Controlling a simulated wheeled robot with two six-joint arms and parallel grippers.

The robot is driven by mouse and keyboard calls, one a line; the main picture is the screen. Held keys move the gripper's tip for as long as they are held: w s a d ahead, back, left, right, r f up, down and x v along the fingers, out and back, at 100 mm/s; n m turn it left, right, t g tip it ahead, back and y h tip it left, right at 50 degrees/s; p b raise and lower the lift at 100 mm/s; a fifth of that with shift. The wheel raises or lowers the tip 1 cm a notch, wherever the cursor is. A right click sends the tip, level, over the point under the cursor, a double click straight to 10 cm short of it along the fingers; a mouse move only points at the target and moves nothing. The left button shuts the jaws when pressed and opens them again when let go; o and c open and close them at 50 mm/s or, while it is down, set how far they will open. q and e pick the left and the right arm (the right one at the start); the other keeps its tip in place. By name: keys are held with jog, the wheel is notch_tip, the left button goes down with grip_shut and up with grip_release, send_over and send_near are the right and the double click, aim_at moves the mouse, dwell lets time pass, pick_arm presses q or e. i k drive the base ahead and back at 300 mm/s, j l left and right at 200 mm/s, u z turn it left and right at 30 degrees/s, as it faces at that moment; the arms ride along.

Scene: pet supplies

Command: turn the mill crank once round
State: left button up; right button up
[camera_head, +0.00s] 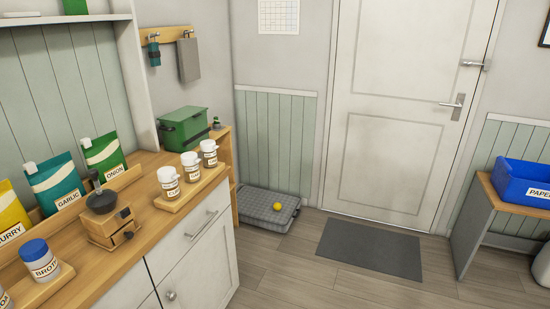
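The mill (110,229) stands on the wooden counter at the left. It has a small wooden box body with a dark knob on the side facing the room and a dark round top. A dark upright piece (96,182) rises from that top; it looks like the crank's handle, but the crank arm is too small to make out clearly. Neither of my grippers is in view, and nothing touches the mill.
A jar labelled BROTH (42,262) stands left of the mill. GARLIC (56,184) and ONION (105,157) pouches stand behind it. The floor (310,279) before the doormat is clear.

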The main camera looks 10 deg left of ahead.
aim_at(94, 173)
jog(key=i+u, duration=0.1)
jog(key=u, duration=0.35)
jog(key=i+u, duration=0.15)
jog(key=u, duration=0.25)
jog(key=i+u, duration=0.1)
jog(key=u, duration=0.35)
